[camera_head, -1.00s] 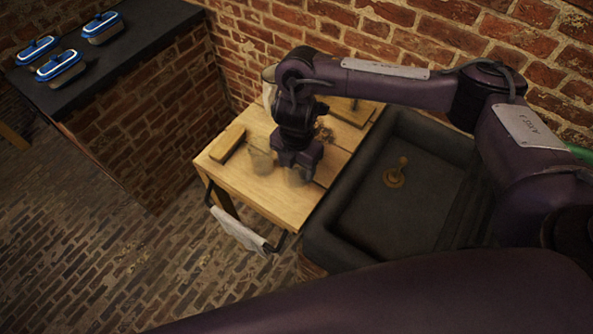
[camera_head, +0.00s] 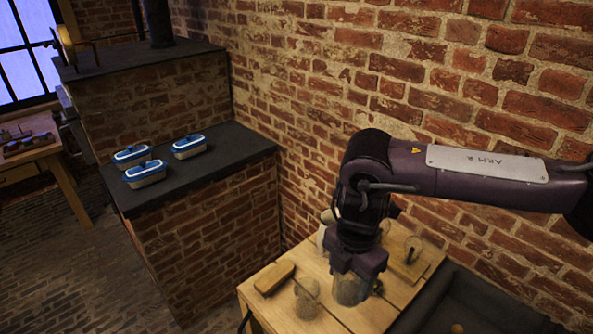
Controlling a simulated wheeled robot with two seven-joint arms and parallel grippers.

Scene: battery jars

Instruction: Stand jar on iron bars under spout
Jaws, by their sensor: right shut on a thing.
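My right gripper (camera_head: 352,284) points down over the wooden table (camera_head: 280,318) and is shut on a clear glass jar (camera_head: 350,292). The jar looks upright at the table top; I cannot tell whether it touches the wood. Another glass jar (camera_head: 307,298) stands just left of it. I cannot make out the iron bars or the spout. My left gripper is out of view.
A wooden block (camera_head: 274,278) lies at the table's left. A dark sink (camera_head: 465,300) adjoins the table on the right. Several blue-lidded containers, one of them here (camera_head: 146,173), stand on a dark counter (camera_head: 215,180) at left. A brick wall (camera_head: 300,110) closes the back.

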